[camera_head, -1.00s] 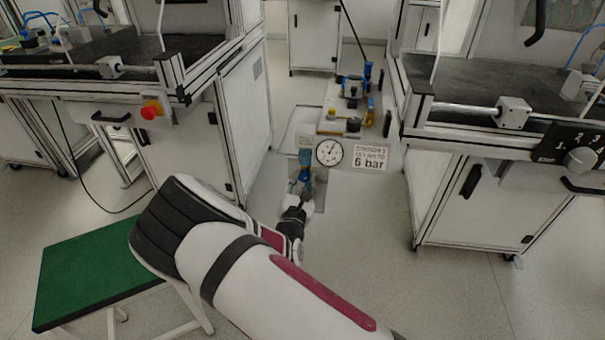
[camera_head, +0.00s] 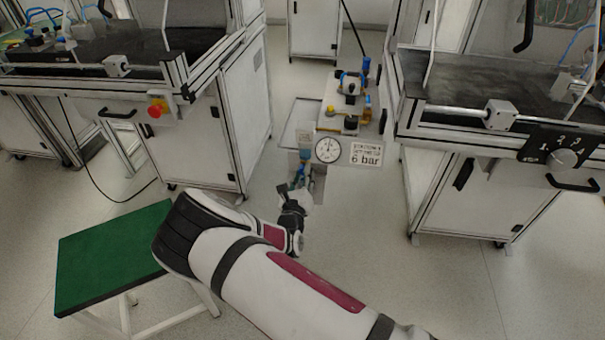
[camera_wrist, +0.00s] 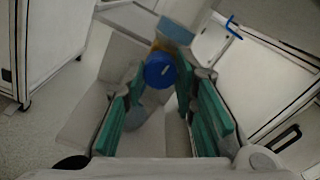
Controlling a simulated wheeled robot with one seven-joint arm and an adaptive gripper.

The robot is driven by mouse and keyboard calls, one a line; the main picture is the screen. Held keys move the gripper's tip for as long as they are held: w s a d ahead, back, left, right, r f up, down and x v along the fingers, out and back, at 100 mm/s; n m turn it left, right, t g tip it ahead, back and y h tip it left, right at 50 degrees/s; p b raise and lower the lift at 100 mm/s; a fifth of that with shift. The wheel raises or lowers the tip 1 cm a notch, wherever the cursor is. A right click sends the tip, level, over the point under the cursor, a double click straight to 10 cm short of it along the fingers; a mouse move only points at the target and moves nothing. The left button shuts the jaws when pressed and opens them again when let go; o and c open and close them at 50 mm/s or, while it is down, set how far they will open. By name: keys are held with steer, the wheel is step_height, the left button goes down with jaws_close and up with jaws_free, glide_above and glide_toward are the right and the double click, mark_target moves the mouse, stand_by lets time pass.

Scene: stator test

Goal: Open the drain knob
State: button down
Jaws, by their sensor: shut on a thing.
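In the head view my gripper (camera_head: 291,188) is low at the centre, just below the filter unit (camera_head: 305,150). The knob is small there and partly hidden by the gripper. A round pressure gauge (camera_head: 327,150) and a "6 bar" label (camera_head: 366,154) sit above it.
Workbenches stand at left (camera_head: 205,130) and right (camera_head: 465,190), with a floor gap between. A green-topped stool (camera_head: 110,255) is at lower left. A knob panel (camera_head: 556,150) is on the right bench and a red button (camera_head: 157,108) on the left one.

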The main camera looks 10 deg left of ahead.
steer(key=shift+n, duration=0.6)
steer(key=c, duration=1.3)
jaws_free()
steer(key=s, duration=1.2)
steer(key=shift+a, duration=0.2)
